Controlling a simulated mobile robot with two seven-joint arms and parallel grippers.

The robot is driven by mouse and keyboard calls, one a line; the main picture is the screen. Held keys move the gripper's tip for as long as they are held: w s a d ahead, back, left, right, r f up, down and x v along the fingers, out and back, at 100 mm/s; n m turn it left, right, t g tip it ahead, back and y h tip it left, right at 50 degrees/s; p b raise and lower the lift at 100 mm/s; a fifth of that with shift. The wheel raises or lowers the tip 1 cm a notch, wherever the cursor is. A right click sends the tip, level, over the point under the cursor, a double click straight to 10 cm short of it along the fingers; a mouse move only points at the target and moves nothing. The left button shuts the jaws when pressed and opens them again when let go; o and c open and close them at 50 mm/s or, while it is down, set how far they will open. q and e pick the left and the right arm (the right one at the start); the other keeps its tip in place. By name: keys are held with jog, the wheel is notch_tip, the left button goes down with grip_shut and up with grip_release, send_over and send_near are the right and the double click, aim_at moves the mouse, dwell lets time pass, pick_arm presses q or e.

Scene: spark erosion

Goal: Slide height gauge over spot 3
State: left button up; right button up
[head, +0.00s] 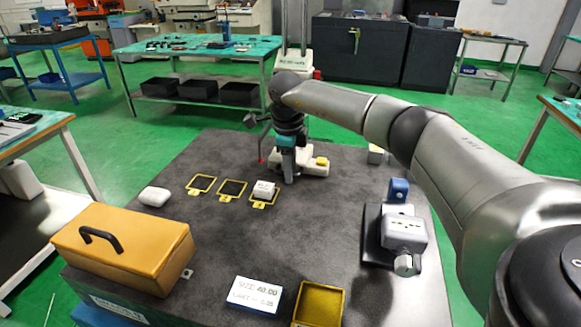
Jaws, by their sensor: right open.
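The height gauge (313,169) stands upright on the dark surface plate, with a pale base, a yellow knob and a tall column. Its column and base are partly hidden behind my right arm and gripper. My right gripper (288,172) points down at the left part of the gauge base, with its jaws open. I cannot tell whether it touches the gauge. Three yellow-framed spots lie to the left: one at the far left (201,176), a middle one (219,194) and the right one (257,204), nearest the gauge. Their numbers are too small to read. A small white block (264,188) sits on the right spot.
An orange case (125,240) stands at the front left of the surface plate (225,228). A white sign (254,295) and a yellow tray (319,303) are at the front. A grey device (403,232) stands at the right. A white rounded object (154,196) lies left of the spots.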

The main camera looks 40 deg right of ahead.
notch_tip(320, 180, up, 15)
jog(key=s+a+p, duration=0.1)
jog(key=a+p, duration=0.1)
jog(key=shift+s, duration=0.3)
dwell(0.4)
